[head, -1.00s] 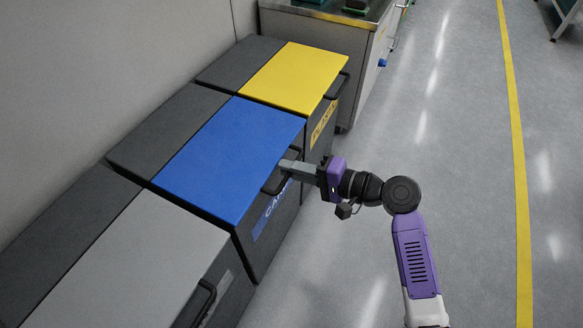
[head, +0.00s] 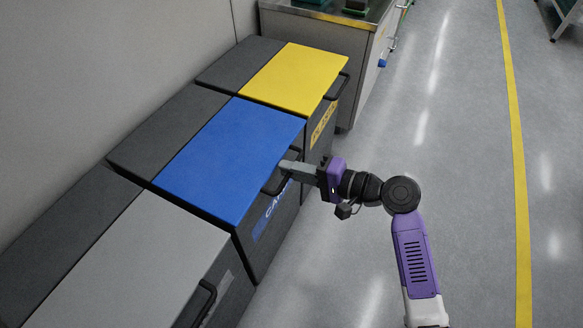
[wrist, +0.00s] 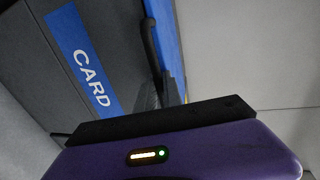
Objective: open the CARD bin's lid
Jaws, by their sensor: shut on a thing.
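The CARD bin is the dark grey middle bin, with a flat blue lid (head: 232,155) that lies closed in the head view. A blue label reading CARD (wrist: 88,62) is on its front face in the wrist view. A black bar handle (head: 273,184) sticks out from the lid's front edge; it also shows in the wrist view (wrist: 149,45). My gripper (head: 286,167) is at this handle, coming from the right, with its fingers shut on the handle. The fingertips partly hide the bar, and the gripper body hides much of the wrist view.
A yellow-lidded bin (head: 295,78) stands beyond the CARD bin, and a grey-lidded bin (head: 125,265) stands nearer. A metal-topped cabinet (head: 330,12) is at the back. The floor to the right is clear, with a yellow line (head: 515,130).

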